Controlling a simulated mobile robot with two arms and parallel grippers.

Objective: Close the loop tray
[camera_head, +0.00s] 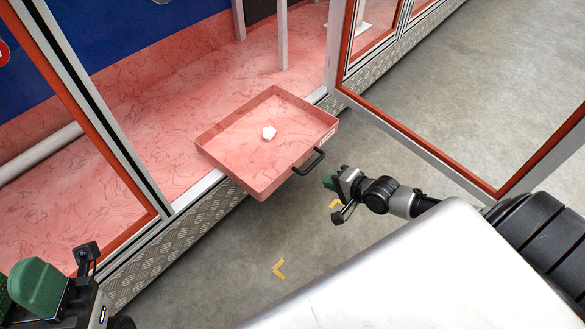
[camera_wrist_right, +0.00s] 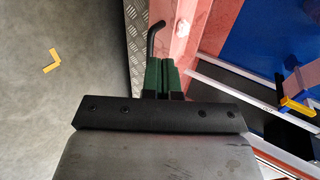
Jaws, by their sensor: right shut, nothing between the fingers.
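The loop tray (camera_head: 213,133) is a shallow pink tray that sticks out over the front edge of the enclosure. A small white object (camera_head: 269,132) lies in it. Its black bar handle (camera_head: 310,162) is on the side facing my right arm. My right gripper (camera_head: 334,189) is shut and empty, just right of the handle and apart from it in the head view. In the right wrist view the green fingers (camera_wrist_right: 161,75) are together, with the handle (camera_wrist_right: 153,38) and tray wall (camera_wrist_right: 183,25) beyond them. My left gripper (camera_head: 45,285) is at the lower left, away from the tray; its jaw gap is unclear.
The enclosure has a pink marbled floor (camera_head: 150,105) and grey posts. An open framed door (camera_head: 455,167) stands at the right, beyond my right gripper. Diamond-plate edging (camera_head: 185,235) runs below the tray. The grey floor carries yellow corner marks (camera_head: 279,269).

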